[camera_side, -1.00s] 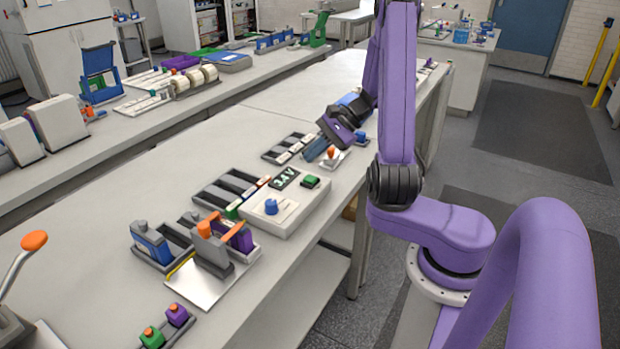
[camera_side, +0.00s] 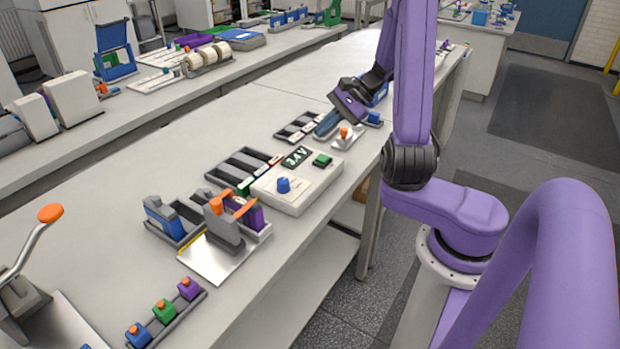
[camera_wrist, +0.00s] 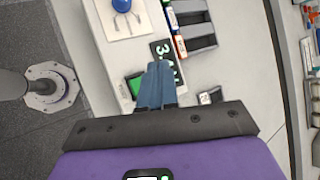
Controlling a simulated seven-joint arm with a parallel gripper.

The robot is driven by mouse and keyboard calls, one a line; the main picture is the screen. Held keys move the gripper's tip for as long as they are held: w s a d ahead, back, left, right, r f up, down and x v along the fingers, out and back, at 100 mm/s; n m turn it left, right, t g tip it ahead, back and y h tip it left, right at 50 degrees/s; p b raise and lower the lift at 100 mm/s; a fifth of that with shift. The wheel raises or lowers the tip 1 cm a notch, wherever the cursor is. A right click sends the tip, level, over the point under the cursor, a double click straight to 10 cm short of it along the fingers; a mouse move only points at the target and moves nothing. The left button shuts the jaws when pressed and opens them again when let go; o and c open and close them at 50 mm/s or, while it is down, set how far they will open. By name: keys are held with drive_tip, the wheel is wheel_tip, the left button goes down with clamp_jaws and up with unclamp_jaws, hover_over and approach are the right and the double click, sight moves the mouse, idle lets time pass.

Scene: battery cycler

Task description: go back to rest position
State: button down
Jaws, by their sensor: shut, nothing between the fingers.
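My gripper (camera_side: 327,125) is at the end of my purple arm, low over the right part of the white bench. Its blue-grey fingers are together and empty; they also show in the wrist view (camera_wrist: 154,85), in front of the cycler's display (camera_wrist: 165,62). In the side view, the white cycler unit (camera_side: 311,196) with its display, blue knob (camera_side: 284,185) and green button (camera_side: 321,160) lies nearer the camera than the gripper. Whether the fingers touch anything below cannot be told.
Near the fingers are a small orange-topped part (camera_side: 344,133) and a slotted tray (camera_side: 292,131). A longer slotted tray (camera_side: 237,170) adjoins the cycler. Closer are an orange-levered fixture (camera_side: 224,225) and coloured blocks on a rail (camera_side: 172,322). The bench's left middle is clear.

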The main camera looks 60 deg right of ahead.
drive_tip(key=s+a+r+n+g+h, duration=0.1)
drive_tip(key=s+a+n+g, duration=0.1)
drive_tip(key=a+n+g, duration=0.4)
drive_tip(key=s+a+r+n+g, duration=0.1)
drive_tip(key=s+a+n+g, duration=0.1)
drive_tip(key=a+n, duration=0.7)
drive_tip(key=s+a+r+n+t+h, duration=0.1)
drive_tip(key=s+a+n+h, duration=0.1)
drive_tip(key=s+n, duration=0.6)
drive_tip(key=s+a+r+n+h, duration=0.1)
drive_tip(key=s+a+n+h, duration=0.1)
drive_tip(key=s+n, duration=0.5)
drive_tip(key=s+a, duration=0.1)
drive_tip(key=s, duration=0.2)
drive_tip(key=shift+a+n+t+h, duration=0.3)
drive_tip(key=shift+n+t+h, duration=0.1)
drive_tip(key=shift+s, duration=0.1)
idle(0.9)
